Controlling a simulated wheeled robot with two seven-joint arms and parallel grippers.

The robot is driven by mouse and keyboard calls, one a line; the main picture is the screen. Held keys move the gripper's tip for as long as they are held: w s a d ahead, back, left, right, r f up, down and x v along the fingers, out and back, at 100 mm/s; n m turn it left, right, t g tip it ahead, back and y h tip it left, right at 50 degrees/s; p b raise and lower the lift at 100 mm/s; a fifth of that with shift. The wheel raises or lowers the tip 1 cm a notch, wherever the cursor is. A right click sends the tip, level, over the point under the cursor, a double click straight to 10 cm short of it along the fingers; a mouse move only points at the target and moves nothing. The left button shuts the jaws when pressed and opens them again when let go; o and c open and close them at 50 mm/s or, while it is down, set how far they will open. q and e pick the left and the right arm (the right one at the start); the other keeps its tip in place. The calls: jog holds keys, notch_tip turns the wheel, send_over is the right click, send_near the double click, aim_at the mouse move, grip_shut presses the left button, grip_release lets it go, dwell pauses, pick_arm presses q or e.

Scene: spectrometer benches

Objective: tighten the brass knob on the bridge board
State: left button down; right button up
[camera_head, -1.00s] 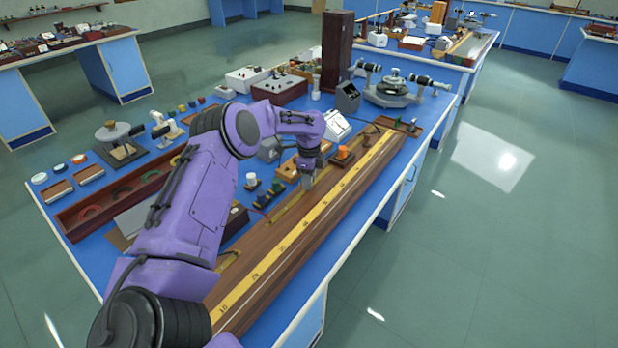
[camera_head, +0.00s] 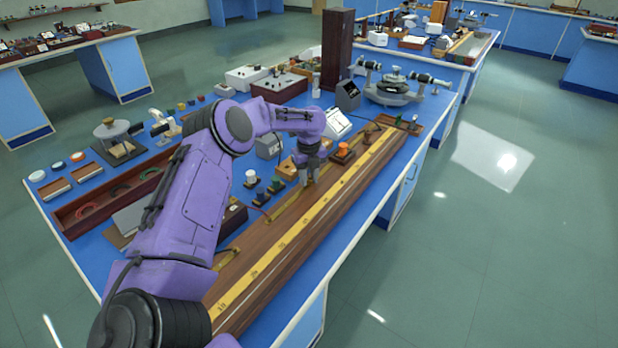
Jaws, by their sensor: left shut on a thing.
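The bridge board (camera_head: 275,262) is a long dark wooden board with a yellow scale strip along it, lying along the bench's right side. My left gripper (camera_head: 308,181) points down at the board's left part, about midway along its length. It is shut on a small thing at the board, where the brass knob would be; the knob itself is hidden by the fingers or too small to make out. My right gripper is out of view.
An orange-topped part (camera_head: 343,152) stands close to the right of my gripper, and small terminals (camera_head: 276,183) stand to its left. A spectrometer (camera_head: 395,88) and a tall wooden box (camera_head: 337,48) stand at the back. An open tray (camera_head: 115,200) lies left.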

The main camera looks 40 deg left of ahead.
aim_at(309, 178)
pick_arm(q)
jog(key=shift+m, duration=0.6)
jog(key=c, duration=0.9)
grip_release()
jog(key=shift+r, duration=0.1)
notch_tip(309, 178, up, 10)
jog(key=shift+r+b, duration=0.2)
jog(key=shift+b, duration=0.6)
